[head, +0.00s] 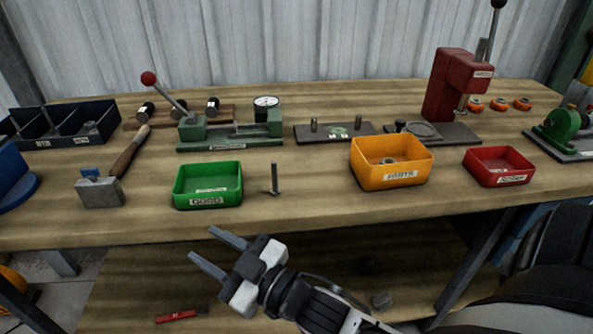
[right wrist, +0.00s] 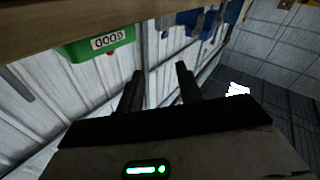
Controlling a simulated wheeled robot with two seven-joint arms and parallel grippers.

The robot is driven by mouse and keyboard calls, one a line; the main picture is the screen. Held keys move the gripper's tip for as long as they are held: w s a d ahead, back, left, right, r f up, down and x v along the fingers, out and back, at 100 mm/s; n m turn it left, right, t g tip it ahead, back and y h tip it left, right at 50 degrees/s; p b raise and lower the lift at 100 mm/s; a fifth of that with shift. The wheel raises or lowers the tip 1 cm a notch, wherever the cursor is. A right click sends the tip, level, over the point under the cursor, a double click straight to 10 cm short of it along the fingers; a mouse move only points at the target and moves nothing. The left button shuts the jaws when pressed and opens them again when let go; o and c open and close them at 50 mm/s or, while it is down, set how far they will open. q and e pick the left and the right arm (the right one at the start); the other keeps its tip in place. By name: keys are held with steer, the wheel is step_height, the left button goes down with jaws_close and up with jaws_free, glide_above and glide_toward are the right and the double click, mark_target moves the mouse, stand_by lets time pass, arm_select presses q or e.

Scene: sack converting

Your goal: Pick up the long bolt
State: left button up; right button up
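A dark long bolt (head: 274,180) stands upright on the bench top, just right of the green box labelled GOOD (head: 208,186). I cannot make it out in the right wrist view. My right gripper (head: 202,243) is open and empty, near the bench's front edge, nearer to me than the green box and the bolt. Its two parted fingers also show in the right wrist view (right wrist: 158,76), with the green box (right wrist: 100,44) at upper left. My left gripper is not in view.
A yellow box labelled PARTS (head: 391,162) and a red box (head: 499,166) stand to the right. A hammer (head: 100,190) lies left of the green box. A green fixture with a dial gauge (head: 230,135) stands behind. Bench top between bolt and yellow box is clear.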

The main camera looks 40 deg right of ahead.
steer(key=a+r+n+y, duration=0.4)
steer(key=r+n+y, duration=0.45)
steer(key=r, duration=0.25)
step_height(320, 180, up, 4)
steer(key=s+a+r+n+g+y, duration=0.1)
steer(key=s+a+n+g+y, duration=0.15)
steer(key=n+g+y, duration=0.5)
steer(key=n+g+h+p, duration=0.2)
steer(key=n+g+h, duration=0.65)
steer(key=h, duration=1.55)
glide_toward(275, 166)
steer(key=shift+w+d+f+n+t+p, duration=0.15)
steer(key=shift+w+f+n+t, duration=0.25)
steer(key=shift+f, duration=1.55)
steer(key=shift+w+d+f+n+t+p, duration=0.15)
steer(key=shift+w+f+n+t, duration=0.3)
steer(key=shift+f, duration=1.45)
steer(key=shift+w+d+f+n+t+p, duration=0.15)
steer(key=shift+f+t, duration=0.4)
steer(key=shift+f, duration=1.4)
jaws_close()
